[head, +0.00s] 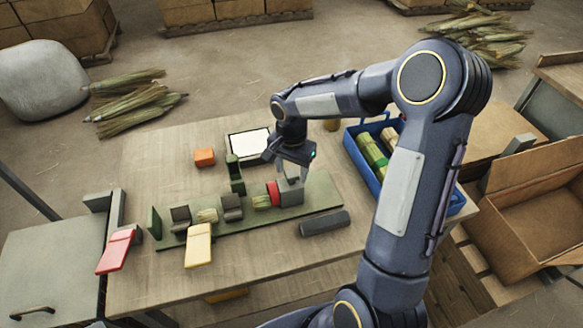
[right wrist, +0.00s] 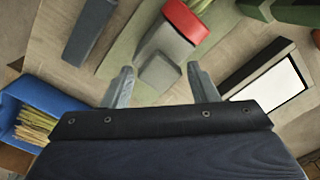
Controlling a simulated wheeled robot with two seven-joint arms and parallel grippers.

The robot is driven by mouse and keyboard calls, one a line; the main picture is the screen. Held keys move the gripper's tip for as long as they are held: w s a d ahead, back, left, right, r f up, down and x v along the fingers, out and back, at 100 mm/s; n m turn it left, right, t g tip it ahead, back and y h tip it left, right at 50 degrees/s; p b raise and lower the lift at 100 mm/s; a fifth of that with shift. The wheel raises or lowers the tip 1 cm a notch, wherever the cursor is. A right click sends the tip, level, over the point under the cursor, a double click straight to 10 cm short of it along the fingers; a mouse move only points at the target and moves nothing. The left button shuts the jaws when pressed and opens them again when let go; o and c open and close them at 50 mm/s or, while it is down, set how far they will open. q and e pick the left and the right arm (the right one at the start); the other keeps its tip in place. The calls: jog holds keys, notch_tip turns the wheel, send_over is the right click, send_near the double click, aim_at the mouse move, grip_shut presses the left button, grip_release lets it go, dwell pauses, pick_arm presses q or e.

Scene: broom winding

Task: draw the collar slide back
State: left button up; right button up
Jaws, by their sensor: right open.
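The collar slide (head: 290,196) is a grey block with a raised grip, at the right end of the green fixture base (head: 326,190). A red collar (head: 273,192) sits on its left side, beside a bundle of straw (head: 261,202). My right gripper (head: 291,172) is just above the slide. In the right wrist view my right gripper (right wrist: 160,86) is open, with its fingers apart on either side of the slide's grey grip (right wrist: 162,72); contact cannot be told. The red collar (right wrist: 186,20) shows beyond it. My left gripper is not in view.
A dark grey bar (head: 325,223) lies in front of the slide. A blue crate (head: 352,150) with straw bundles stands to the right. A white-faced tablet (head: 250,143) and an orange block (head: 204,157) lie behind. Red (head: 116,252) and yellow (head: 198,246) levers stick out in front.

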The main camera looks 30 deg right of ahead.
grip_shut()
jog(key=d, duration=0.2)
jog(key=s+d, duration=0.1)
jog(key=d, duration=0.2)
jog(key=shift+s+d+r+b, duration=0.1)
jog(key=shift+d+b, duration=0.05)
jog(key=shift+b, duration=0.25)
grip_release()
jog(key=shift+s+d, duration=0.1)
jog(key=shift+d, duration=0.05)
